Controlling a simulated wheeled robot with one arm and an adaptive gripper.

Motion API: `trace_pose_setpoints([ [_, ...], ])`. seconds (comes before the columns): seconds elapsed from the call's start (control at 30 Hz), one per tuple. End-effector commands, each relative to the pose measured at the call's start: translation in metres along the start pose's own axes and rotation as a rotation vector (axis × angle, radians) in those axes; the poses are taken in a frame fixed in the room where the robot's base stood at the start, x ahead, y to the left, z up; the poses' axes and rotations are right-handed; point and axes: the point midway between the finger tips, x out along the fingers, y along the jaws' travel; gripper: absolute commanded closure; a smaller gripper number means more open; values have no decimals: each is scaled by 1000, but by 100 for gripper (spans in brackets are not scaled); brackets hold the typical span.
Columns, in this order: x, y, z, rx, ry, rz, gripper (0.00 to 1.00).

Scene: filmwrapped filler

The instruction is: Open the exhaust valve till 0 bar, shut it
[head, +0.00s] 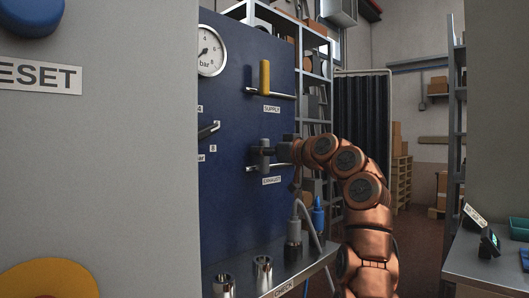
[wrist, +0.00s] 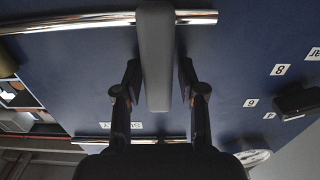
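The exhaust valve's grey lever (head: 265,151) stands upright across its horizontal pipe on the blue panel. The lever also fills the middle of the wrist view (wrist: 155,55), crossing the shiny pipe (wrist: 60,23) at a right angle. My gripper (head: 282,150) is at this lever. In the wrist view its fingers (wrist: 159,80) are apart, one on each side of the lever, with no clear squeeze. The round pressure gauge (head: 211,50) is at the panel's top left; its needle is too small to read surely.
The yellow supply lever (head: 265,77) stands upright above the exhaust valve. A dark handle (head: 208,130) juts out at the left of the panel. Metal fittings (head: 262,275) and a blue-topped one stand on the ledge below. A grey cabinet with a RESET label (head: 38,75) fills the left foreground.

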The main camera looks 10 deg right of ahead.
Motion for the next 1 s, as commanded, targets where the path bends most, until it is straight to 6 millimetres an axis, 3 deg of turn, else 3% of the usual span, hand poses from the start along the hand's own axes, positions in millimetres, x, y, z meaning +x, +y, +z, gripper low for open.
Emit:
trace_pose_setpoints([
  [0.1, 0, 0, 0, 1, 0, 0, 48],
  [0.57, -8, 1, -1, 3, 2, 1, 48],
  [0.83, -33, 1, 1, 1, 1, 3, 48],
  [1.0, -61, 1, 0, 0, 2, 3, 48],
])
